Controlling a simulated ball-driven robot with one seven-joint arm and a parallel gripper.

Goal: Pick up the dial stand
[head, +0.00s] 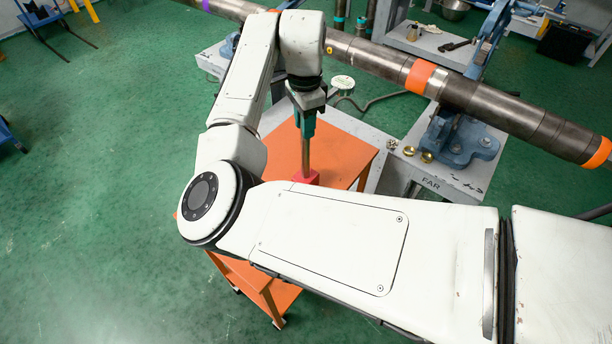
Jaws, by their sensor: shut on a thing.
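The dial stand (305,158) shows as an upright metal post above a red block base (304,177). It is over the orange top of a cart (338,152). My gripper (306,128) points down and is shut on the upper part of the post. The upper end of the post is hidden by the gripper. My white arm covers part of the red base, so I cannot tell whether it touches the cart top.
A long steel pipe (480,100) with orange bands crosses behind my arm, held by a blue vise (455,140). Grey benches (440,180) marked FAR stand to the right, with small brass parts (427,157). Green floor (90,200) is open at left.

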